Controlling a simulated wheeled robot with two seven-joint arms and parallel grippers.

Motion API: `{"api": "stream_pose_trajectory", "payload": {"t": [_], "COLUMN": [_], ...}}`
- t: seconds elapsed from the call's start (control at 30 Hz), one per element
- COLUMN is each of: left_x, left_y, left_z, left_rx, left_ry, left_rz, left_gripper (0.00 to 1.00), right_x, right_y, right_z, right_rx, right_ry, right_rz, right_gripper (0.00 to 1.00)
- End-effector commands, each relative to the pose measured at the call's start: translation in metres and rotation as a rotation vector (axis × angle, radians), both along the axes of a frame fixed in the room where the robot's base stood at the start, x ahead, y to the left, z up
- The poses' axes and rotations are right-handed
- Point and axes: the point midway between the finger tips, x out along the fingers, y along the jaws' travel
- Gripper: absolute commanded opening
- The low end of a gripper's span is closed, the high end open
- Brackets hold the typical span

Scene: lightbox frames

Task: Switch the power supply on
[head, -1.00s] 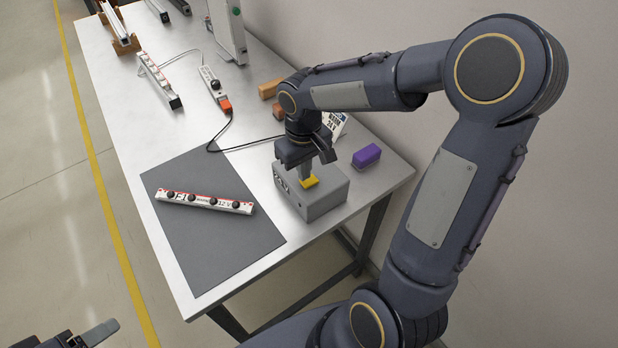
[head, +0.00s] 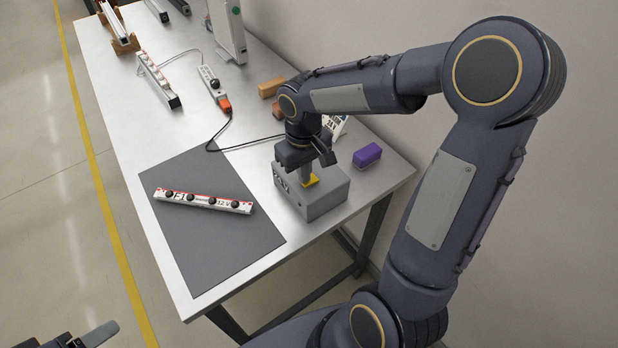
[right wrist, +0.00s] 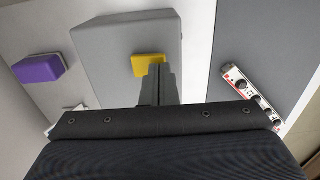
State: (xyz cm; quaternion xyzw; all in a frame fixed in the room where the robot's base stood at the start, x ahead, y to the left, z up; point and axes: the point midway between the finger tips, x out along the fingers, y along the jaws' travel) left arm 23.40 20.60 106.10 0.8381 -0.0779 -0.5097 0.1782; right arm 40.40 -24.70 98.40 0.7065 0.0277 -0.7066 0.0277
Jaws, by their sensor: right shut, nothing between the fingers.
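The power supply (head: 320,199) is a grey box on the table near its right front edge; a black cable leads behind it. A yellow switch (head: 311,181) sits on its top face. My right gripper (head: 308,176) is shut and empty, pointing down over the box. Its fingertips are at the yellow switch, which also shows in the right wrist view (right wrist: 146,65) just beyond the fingers (right wrist: 158,72). I cannot tell for sure whether they touch. My left gripper (head: 98,335) shows only in part at the lower left, away from the table.
A light strip (head: 202,202) with black knobs lies on the dark mat (head: 235,248). A purple block (head: 367,156) stands right of the box. Brown blocks (head: 270,88) and a power strip (head: 213,86) with an orange plug lie farther back. The wall is close on the right.

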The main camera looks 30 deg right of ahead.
Motion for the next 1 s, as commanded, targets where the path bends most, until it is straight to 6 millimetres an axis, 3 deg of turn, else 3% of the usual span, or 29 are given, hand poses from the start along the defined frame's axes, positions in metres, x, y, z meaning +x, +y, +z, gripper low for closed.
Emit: {"api": "stream_pose_trajectory", "payload": {"t": [0.53,1.0], "left_x": [0.000,0.000], "left_y": [0.000,0.000], "left_z": [-0.003,0.026], "left_rx": [0.000,0.000], "left_ry": [0.000,0.000], "left_rz": [0.000,0.000], "left_gripper": [0.63,0.63], "right_x": [0.000,0.000], "right_y": [0.000,0.000], "right_z": [-0.004,0.032], "right_rx": [0.000,0.000], "right_ry": [0.000,-0.001], "right_rz": [0.000,-0.001], "right_gripper": [0.00,0.00]}}
